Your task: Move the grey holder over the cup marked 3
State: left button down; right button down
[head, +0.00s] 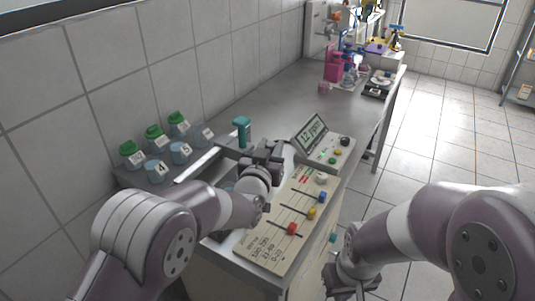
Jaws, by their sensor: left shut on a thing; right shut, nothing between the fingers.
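The grey holder (231,144) appears as a flat grey piece around the foot of an upright teal cylinder (242,127). My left gripper (255,152) is shut on it, at its right side; the fingers partly hide the contact. Several pale blue cups stand at the left by the wall, one marked 4 (157,175) and one apparently 5 (181,157). Another pale blue cup (204,138) has a mark too small to read, so I cannot tell which cup is marked 3. My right gripper (352,284) is shut and empty, low at the right, off the bench.
Several green-lidded containers (132,152) stand behind the cups. A panel with coloured sliders (287,222) and a display box (313,132) are right of my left gripper. Pink and blue lab items (335,66) stand farther back. The bench middle (275,93) is clear.

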pick_arm(q)
jog(key=shift+s, duration=0.1)
jog(key=c, duration=1.2)
grip_release()
jog(key=o, duration=0.3)
jog(key=b+v, duration=0.1)
jog(key=v, duration=1.1)
jog(key=shift+s, duration=0.25)
jog(key=shift+a, duration=0.1)
